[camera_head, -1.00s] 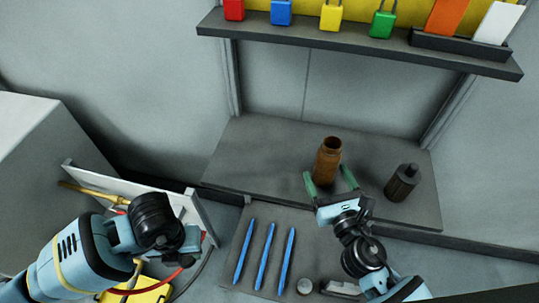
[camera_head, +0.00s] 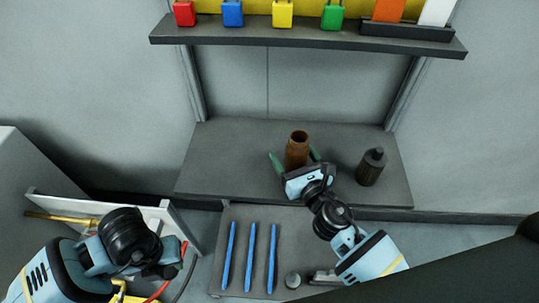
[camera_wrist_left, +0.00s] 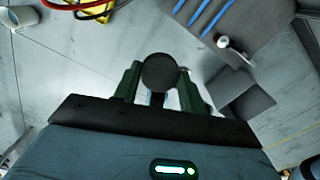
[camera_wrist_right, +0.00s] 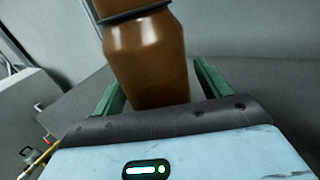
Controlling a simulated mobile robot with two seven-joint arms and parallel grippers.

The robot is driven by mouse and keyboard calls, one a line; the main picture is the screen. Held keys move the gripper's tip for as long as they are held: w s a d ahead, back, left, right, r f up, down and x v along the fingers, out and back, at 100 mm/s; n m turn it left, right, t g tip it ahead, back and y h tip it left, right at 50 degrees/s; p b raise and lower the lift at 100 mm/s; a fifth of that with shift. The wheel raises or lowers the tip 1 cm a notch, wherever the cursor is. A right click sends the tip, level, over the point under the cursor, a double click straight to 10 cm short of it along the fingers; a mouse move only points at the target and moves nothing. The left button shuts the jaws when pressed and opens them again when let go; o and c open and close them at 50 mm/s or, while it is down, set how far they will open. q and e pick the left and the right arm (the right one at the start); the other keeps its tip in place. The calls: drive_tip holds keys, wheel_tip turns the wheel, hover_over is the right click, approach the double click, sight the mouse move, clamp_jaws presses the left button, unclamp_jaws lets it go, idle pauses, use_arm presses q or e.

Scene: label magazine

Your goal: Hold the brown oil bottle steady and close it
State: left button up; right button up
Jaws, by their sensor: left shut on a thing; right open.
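The brown oil bottle (camera_head: 297,147) stands upright on the grey shelf top with its mouth open. My right gripper (camera_head: 294,160) is open, its green fingers to either side of the bottle's body. In the right wrist view the bottle (camera_wrist_right: 146,62) fills the space ahead of the palm, with gaps visible beside the fingers. My left gripper (camera_wrist_left: 158,82) is shut on a dark round cap (camera_wrist_left: 159,70), seen face-on in the left wrist view. In the head view the left arm is at the lower left, beside the drawer, and its fingers and the cap are hidden.
A dark capped bottle (camera_head: 371,166) stands right of the brown one. Several blue sticks (camera_head: 250,258) and a small grey round piece (camera_head: 292,280) lie on the front mat. An open drawer (camera_head: 95,206) is at left. A shelf with coloured padlocks (camera_head: 232,14) hangs above.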

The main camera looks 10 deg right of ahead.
sight(294, 148)
drive_tip(key=c, duration=1.2)
drive_tip(key=shift+o, duration=0.2)
